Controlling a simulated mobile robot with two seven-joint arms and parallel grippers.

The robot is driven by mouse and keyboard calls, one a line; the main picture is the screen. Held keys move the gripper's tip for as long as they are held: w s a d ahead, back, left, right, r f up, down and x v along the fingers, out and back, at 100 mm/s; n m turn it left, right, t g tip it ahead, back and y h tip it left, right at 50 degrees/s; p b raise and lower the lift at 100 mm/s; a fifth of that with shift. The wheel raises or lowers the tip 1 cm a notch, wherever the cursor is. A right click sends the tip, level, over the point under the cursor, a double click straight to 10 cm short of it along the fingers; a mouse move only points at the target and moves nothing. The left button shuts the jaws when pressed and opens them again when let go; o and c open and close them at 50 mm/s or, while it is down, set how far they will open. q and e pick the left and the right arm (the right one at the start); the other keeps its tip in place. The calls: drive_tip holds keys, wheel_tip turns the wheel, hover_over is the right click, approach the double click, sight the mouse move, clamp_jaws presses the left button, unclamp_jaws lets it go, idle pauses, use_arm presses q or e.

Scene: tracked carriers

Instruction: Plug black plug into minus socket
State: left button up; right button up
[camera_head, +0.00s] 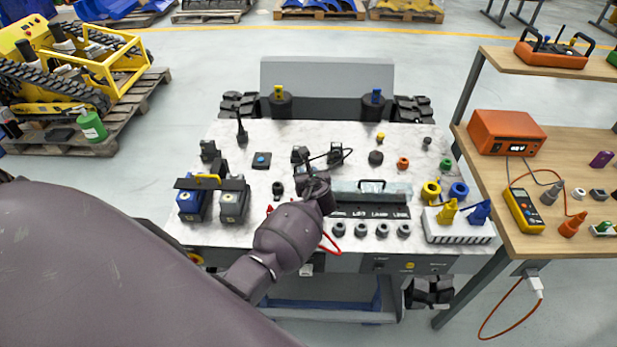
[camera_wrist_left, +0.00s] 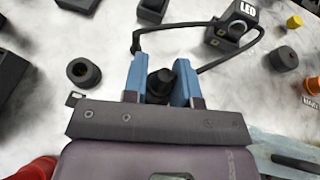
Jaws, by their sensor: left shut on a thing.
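My left gripper (camera_wrist_left: 162,82) is shut on the black plug (camera_wrist_left: 160,84), a small dark cylinder between its blue fingers. In the head view the left gripper (camera_head: 318,178) is over the middle of the white tabletop, its fingers mostly hidden by the wrist. A black cable runs beside the fingers to a black block marked LED (camera_wrist_left: 236,22). A black round socket (camera_wrist_left: 83,72) stands left of the fingers, apart from the plug; it also shows in the head view (camera_head: 278,190). No minus mark is readable, so I cannot tell which socket is minus. My right gripper is not seen.
Two battery-like boxes (camera_head: 232,203) stand at the left of the marbled tabletop (camera_head: 225,150). Several grey sockets (camera_head: 382,230) line the front beside a clear-lidded case (camera_head: 372,190). A white strip (camera_head: 460,232) with yellow and blue plugs is at the right. A red cable (camera_head: 330,243) lies near my arm.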

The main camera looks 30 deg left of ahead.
use_arm(q)
drive_tip(key=shift+r, duration=0.1)
wheel_tip(320, 180, up, 20)
drive_tip(key=p, duration=0.2)
idle(0.3)
